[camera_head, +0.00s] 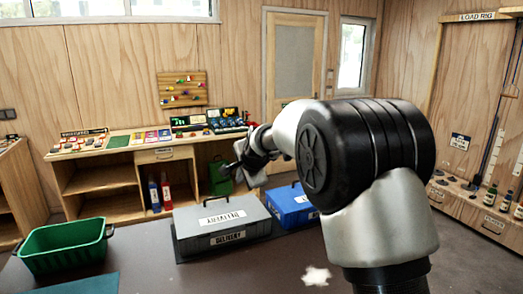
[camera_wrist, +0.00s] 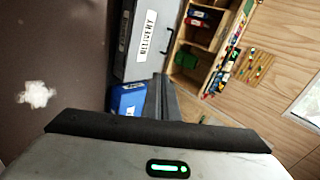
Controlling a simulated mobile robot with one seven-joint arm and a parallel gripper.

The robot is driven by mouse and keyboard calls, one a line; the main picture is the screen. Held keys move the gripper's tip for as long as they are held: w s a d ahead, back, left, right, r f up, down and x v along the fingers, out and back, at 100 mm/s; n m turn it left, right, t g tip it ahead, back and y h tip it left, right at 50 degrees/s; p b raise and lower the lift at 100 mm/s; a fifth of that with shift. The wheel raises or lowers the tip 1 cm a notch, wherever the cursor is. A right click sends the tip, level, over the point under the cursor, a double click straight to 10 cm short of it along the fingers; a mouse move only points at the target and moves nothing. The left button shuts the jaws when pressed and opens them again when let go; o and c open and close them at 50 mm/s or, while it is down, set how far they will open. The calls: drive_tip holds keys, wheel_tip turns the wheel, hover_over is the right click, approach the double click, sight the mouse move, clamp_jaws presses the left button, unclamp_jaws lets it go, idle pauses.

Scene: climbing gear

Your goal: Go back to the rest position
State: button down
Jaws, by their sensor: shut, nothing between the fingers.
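My gripper (camera_head: 232,168) is raised in the middle of the head view, above and behind the grey case. Its fingers also show in the wrist view (camera_wrist: 163,88), pressed together with nothing between them. My arm stretches from the right foreground toward the back left and covers part of the room behind.
A grey case labelled DELIVERY (camera_head: 187,233) and a blue box (camera_head: 290,207) stand on the dark table. A green crate (camera_head: 62,262) stands at left. A white patch (camera_head: 316,276) lies in front. A wooden workbench (camera_head: 120,150) stands behind.

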drive_tip(key=s+d+r+n+g+h+p, duration=0.1)
drive_tip(key=s+d+r+n, duration=0.1)
drive_tip(key=s+d+r, duration=0.3)
drive_tip(key=s+d+r+n, duration=0.2)
drive_tip(key=s+d+r, duration=0.1)
drive_tip(key=s, duration=0.5)
drive_tip(key=s+d+n+p, duration=0.1)
drive_tip(key=s+d, duration=0.3)
drive_tip(key=s, duration=0.6)
drive_tip(key=s+d+f+n+g+h+p, duration=0.1)
drive_tip(key=s+d+n, duration=0.3)
drive_tip(key=s, duration=0.7)
drive_tip(key=s+d+f+n+g+h+p, duration=0.1)
drive_tip(key=s+d+n, duration=0.2)
drive_tip(key=s, duration=0.7)
drive_tip(key=shift+s+d+f, duration=0.15)
drive_tip(key=shift+d+f, duration=0.05)
drive_tip(key=shift+d, duration=0.4)
